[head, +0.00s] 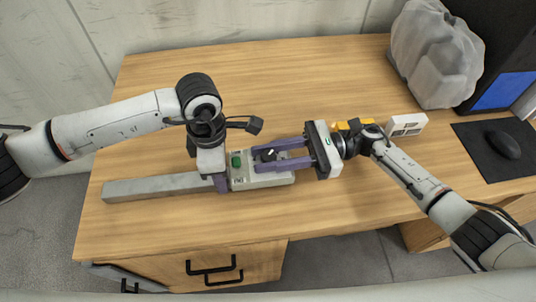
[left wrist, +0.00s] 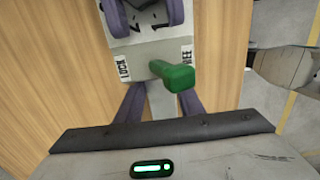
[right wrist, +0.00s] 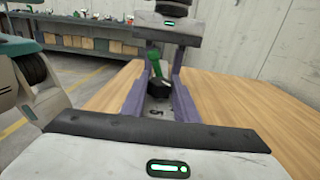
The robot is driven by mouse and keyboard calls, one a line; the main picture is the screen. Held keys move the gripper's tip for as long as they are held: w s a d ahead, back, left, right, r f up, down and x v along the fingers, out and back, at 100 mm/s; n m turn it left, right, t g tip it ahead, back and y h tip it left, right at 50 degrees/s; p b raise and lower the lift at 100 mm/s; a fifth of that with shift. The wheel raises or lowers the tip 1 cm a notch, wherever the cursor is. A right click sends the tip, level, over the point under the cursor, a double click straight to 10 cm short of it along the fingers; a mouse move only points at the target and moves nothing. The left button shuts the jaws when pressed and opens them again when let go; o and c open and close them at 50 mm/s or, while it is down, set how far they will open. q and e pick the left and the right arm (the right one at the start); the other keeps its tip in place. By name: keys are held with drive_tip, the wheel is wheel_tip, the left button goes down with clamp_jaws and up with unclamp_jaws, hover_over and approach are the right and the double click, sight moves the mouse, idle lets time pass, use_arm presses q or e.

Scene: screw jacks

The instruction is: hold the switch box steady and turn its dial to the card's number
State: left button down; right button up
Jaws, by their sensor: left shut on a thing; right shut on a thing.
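The pale grey switch box (head: 282,180) lies on the desk, with a long grey bar (head: 150,187) running left from it. Its green lever (head: 236,160) also shows in the left wrist view (left wrist: 178,76), between the labels LOCK and FREE, nearer FREE. My left gripper (head: 221,181) points down, its purple fingers closed on the bar beside the box. My right gripper (head: 258,160) reaches in from the right, its fingers closed around the black dial (head: 268,154). The dial also shows in the right wrist view (right wrist: 158,88). I cannot read the dial's setting, and I make out no card number.
The wooden desk (head: 300,85) is clear behind and in front of the box. A yellow thing (head: 345,126) is partly hidden behind my right gripper. A white slotted block (head: 406,124), a grey lumpy bag (head: 437,55) and a mouse (head: 502,145) on a black mat are on the right.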

sight(268, 155)
drive_tip(key=o, duration=1.1)
drive_tip(key=shift+c, duration=0.2)
wheel_tip(268, 155, up, 10)
